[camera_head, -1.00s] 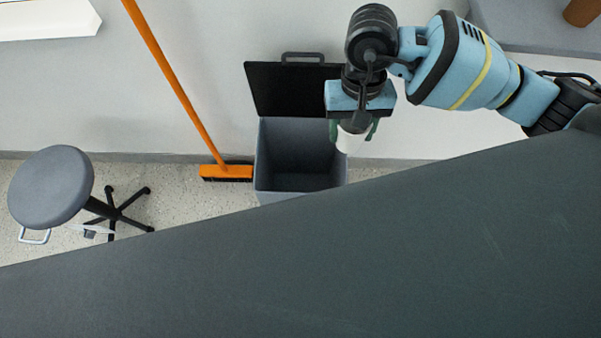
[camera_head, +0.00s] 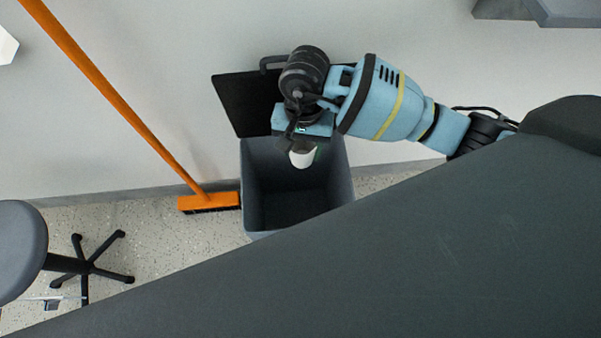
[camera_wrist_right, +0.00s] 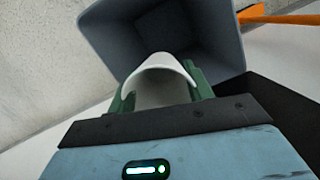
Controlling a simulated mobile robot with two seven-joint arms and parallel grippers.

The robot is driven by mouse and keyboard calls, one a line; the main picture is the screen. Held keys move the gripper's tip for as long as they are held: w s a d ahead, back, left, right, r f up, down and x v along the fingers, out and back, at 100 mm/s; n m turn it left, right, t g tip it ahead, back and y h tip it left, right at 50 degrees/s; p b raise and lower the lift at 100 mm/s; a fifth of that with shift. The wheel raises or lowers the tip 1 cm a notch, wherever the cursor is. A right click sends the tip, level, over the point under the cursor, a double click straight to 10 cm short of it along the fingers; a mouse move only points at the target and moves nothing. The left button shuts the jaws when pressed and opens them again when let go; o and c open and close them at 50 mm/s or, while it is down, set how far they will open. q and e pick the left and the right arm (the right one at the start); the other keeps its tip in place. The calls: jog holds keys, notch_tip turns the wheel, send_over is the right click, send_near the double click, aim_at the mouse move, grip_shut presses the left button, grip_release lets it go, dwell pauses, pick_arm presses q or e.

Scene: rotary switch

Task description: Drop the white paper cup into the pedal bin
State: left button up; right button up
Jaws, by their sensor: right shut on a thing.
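The white paper cup (camera_head: 302,158) is held in my right gripper (camera_head: 303,150), which points down over the mouth of the pedal bin. In the right wrist view the cup (camera_wrist_right: 160,72) sits between the green fingers of my right gripper (camera_wrist_right: 160,90), with its rim toward the bin. The grey pedal bin (camera_head: 343,178) stands on the floor against the wall with its black lid (camera_head: 243,103) raised. The bin's open inside also shows in the right wrist view (camera_wrist_right: 215,35). My left gripper is not in view.
An orange broom (camera_head: 208,201) leans on the wall just left of the bin. A grey stool (camera_head: 20,245) with a black star base stands at the lower left. A large dark surface (camera_head: 400,260) fills the lower right and covers the bin's front edge.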

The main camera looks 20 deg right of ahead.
notch_tip(320, 180, down, 4)
jog(key=shift+f+b, duration=0.1)
jog(key=shift+b, duration=1.05)
jog(key=shift+f+b, duration=0.4)
jog(key=shift+f, duration=0.35)
jog(key=o, duration=0.9)
jog(key=shift+o, duration=0.6)
jog(key=shift+r, duration=0.1)
jog(key=r, duration=0.5)
jog(key=w+r+p, duration=0.1)
jog(key=r, duration=0.1)
jog(key=shift+d+r, duration=0.3)
